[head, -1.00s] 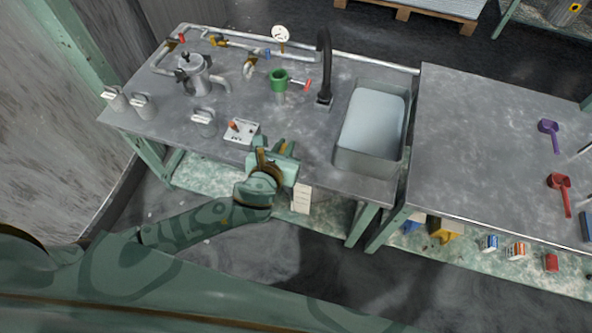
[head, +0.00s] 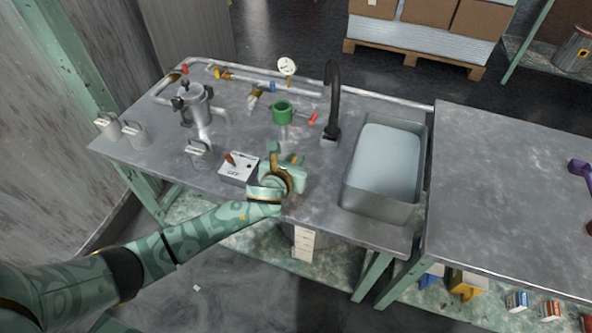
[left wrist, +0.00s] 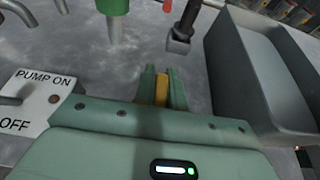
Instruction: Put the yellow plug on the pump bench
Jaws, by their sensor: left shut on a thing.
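The yellow plug (left wrist: 161,90) is between the two green fingers of my left gripper (left wrist: 163,88) in the left wrist view, with only part of it showing. My left gripper (head: 290,163) is shut on it over the front part of the pump bench (head: 315,187), between the switch box and the sink. In the head view the plug is hidden by the gripper. I cannot tell whether the plug touches the bench top. My right gripper is not in view.
The pump switch box (head: 238,168) stands just left of my left gripper. A grey sink (head: 384,172) is to its right. A black tap (head: 331,105) and a green-topped pipe (head: 283,112) stand behind it. Bare bench top lies between them.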

